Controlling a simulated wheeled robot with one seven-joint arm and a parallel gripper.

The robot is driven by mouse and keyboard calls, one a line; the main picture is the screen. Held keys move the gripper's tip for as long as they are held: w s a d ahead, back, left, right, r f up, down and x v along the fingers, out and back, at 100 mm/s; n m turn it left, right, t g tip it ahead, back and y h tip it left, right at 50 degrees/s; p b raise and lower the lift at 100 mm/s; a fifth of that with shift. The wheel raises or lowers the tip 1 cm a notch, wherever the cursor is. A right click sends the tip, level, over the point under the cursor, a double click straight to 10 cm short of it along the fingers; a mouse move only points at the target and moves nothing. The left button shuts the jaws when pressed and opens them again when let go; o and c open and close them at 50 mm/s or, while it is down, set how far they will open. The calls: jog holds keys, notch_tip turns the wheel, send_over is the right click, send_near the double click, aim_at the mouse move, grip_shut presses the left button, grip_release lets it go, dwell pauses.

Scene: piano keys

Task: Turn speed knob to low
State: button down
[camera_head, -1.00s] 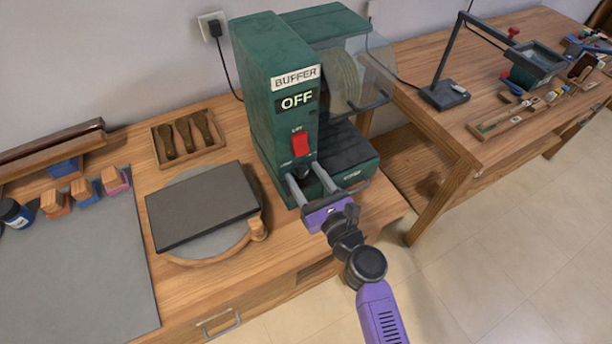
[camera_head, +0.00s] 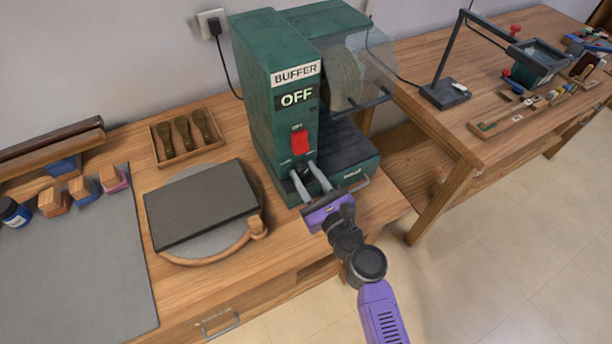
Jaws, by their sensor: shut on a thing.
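The green buffer machine (camera_head: 268,95) stands on the wooden bench, with a label reading BUFFER and a display reading OFF (camera_head: 297,96). A red switch (camera_head: 300,141) sits on its front panel. The dark speed knob (camera_head: 303,170) is low on the same panel, below the red switch and mostly hidden by my fingers. My gripper (camera_head: 306,172) is at the knob, with its two grey fingers on either side of it, shut on it. The knob's setting and the small print around it are too small to read.
A dark slab on a round board (camera_head: 200,205) lies left of the machine. A tray of wooden-handled tools (camera_head: 183,137) is behind it. A clear guard (camera_head: 365,70) covers the buffing wheel. A second bench (camera_head: 440,125) stands at right.

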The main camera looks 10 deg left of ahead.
jog(key=n+b, duration=0.1)
jog(key=n, duration=0.2)
jog(key=shift+d+f+n+b, duration=0.1)
jog(key=shift+f+n+b, duration=0.05)
jog(key=shift+n+b, duration=0.2)
jog(key=n+b, duration=0.2)
jog(key=n, duration=0.2)
jog(key=shift+n, duration=0.25)
jog(key=n+b, duration=0.2)
jog(key=n, duration=0.2)
jog(key=shift+n+b, duration=1.15)
jog(key=shift+n, duration=0.75)
jog(key=shift+r, duration=0.2)
jog(key=c, duration=1)
grip_release()
jog(key=shift+s+f, duration=0.1)
